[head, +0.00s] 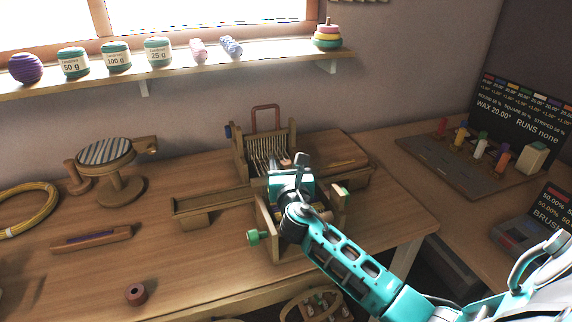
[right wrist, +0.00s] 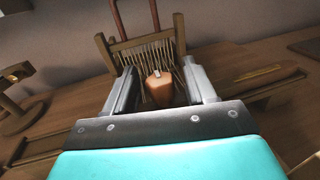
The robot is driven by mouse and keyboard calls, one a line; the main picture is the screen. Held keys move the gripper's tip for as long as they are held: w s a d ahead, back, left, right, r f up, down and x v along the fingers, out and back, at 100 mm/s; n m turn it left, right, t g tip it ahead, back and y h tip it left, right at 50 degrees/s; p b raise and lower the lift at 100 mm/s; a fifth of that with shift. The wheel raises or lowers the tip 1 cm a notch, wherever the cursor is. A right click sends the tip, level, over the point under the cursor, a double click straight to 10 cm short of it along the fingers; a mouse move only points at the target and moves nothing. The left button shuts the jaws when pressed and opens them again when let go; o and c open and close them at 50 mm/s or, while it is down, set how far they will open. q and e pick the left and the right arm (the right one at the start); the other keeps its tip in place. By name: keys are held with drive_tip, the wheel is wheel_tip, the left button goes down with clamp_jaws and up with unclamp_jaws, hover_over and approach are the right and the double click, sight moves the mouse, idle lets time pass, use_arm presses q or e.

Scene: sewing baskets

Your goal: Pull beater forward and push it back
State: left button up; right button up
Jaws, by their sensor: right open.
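A small wooden loom stands on the table, and its upright comb-like frame with pale threads (head: 265,150), which looks like the beater, faces me. The frame also shows in the right wrist view (right wrist: 104,52). An orange-brown wooden handle (right wrist: 160,92) stands in front of the threads. My right gripper (right wrist: 163,78) is open, with one finger on each side of this handle in the picture. I cannot tell whether the fingers touch it. In the head view my right gripper (head: 286,165) is over the loom and hides its middle. My left gripper is not in view.
A reddish arched bar (head: 265,107) rises behind the loom. A green knob (head: 253,237) sticks out at its front left. A round striped cushion stand (head: 105,155), a wooden shuttle (head: 92,239) and a small spool (head: 136,294) are on the left. A peg board (head: 465,165) is at right.

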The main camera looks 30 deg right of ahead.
drive_tip(key=shift+w, duration=0.1)
drive_tip(key=shift+c, duration=0.5)
clamp_jaws()
